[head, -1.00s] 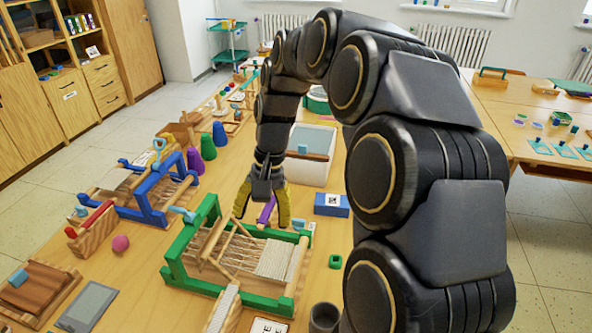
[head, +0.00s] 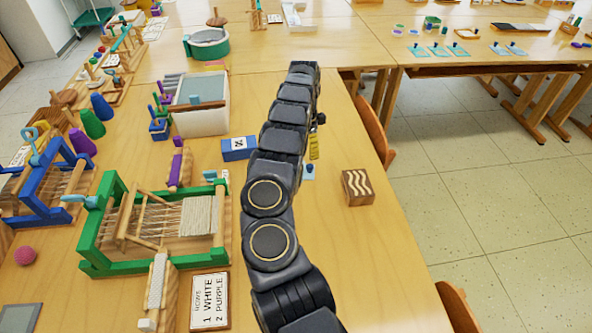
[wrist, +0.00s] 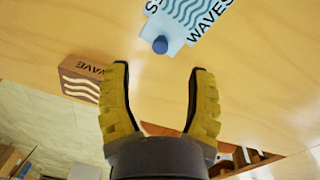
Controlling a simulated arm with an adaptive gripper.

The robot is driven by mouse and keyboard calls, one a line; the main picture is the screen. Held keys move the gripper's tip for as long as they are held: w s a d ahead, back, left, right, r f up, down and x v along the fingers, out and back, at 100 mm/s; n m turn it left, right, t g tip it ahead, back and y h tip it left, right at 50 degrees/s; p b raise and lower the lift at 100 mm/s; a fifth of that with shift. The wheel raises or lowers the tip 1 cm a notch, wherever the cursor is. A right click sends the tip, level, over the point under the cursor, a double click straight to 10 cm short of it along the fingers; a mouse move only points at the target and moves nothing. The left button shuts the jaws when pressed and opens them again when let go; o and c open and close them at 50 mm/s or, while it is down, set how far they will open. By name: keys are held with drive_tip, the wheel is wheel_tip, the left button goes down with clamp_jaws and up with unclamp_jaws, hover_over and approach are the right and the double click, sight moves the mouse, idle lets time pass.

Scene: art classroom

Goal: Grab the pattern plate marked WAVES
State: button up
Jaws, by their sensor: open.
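The light blue plate marked WAVES (wrist: 192,18) lies on the table at the top of the wrist view, with wavy lines and a dark blue knob (wrist: 160,45). Its upper part is cut off by the frame. In the head view only a small bit of the plate (head: 309,176) shows beside my arm. My gripper (wrist: 158,67) is open and empty, its yellow fingers apart, with the knob in line with the gap just beyond the fingertips. In the head view one yellow finger (head: 313,147) shows past the arm.
A wooden block with white waves (head: 357,187) stands right of the plate; it also shows in the wrist view (wrist: 84,78). A blue box (head: 239,148), a green loom (head: 106,232) and a white basin (head: 201,118) stand left of my arm. A chair (head: 376,130) borders the table's right edge.

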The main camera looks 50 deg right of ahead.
sight(310, 166)
drive_tip(key=f, duration=0.8)
drive_tip(key=shift+s, duration=0.35)
drive_tip(key=shift+c, duration=0.3)
drive_tip(key=shift+r, duration=0.1)
clamp_jaws()
